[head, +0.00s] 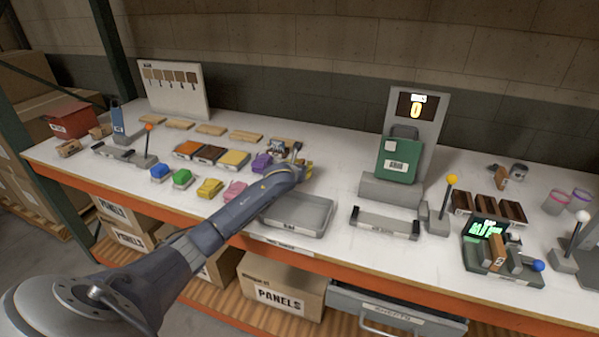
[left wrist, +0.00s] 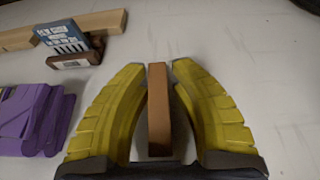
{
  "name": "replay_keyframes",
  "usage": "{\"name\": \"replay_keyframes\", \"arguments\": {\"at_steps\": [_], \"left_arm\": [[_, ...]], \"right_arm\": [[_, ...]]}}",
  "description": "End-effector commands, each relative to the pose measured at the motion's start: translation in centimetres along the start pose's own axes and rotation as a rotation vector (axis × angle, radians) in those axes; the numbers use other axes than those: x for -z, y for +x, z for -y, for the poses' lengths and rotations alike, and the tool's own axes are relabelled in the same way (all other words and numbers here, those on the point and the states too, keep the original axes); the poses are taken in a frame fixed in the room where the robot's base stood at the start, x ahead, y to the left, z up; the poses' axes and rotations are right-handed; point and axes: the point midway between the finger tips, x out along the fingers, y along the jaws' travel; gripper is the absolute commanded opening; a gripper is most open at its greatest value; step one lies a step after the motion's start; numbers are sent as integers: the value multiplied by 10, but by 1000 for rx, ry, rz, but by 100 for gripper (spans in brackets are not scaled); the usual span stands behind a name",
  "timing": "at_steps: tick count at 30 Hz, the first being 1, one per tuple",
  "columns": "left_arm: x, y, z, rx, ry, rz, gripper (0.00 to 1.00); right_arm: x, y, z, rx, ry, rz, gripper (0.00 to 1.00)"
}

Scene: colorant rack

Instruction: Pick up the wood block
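A narrow brown wood block (left wrist: 159,112) stands between the two yellow fingers of my left gripper (left wrist: 158,70) in the left wrist view. A thin gap shows between the block and each finger, so the gripper looks open around it. In the head view my left gripper (head: 305,172) is low over the white table, behind a grey tray, and I cannot make out the block there. My right gripper is not in view.
Purple pieces (left wrist: 33,120) and a small holder with a blue card (left wrist: 65,40) lie left of the gripper. A grey tray (head: 322,232) is in front of it. A grey stand with a green panel (head: 398,160) rises to the right. Coloured blocks (head: 182,178) sit to the left.

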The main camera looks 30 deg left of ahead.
Motion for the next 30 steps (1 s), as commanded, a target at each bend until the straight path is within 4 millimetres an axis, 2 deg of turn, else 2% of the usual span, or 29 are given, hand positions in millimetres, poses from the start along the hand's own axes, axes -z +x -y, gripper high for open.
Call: {"name": "replay_keyframes", "arguments": {"at_steps": [1, 5, 20, 26, 30], "left_arm": [[0, 0, 0, 0, 0, 0, 16], [0, 0, 0, 0, 0, 0, 0], [-3, -1, 0, 0, 0, 1, 0], [-18, -7, -1, -1, 2, 3, 0], [-39, -15, -1, 0, 1, 5, 0]], "right_arm": [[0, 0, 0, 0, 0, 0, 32], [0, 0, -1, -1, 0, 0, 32], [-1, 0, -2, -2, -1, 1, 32], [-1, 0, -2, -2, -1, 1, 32], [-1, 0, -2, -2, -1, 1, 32]]}}
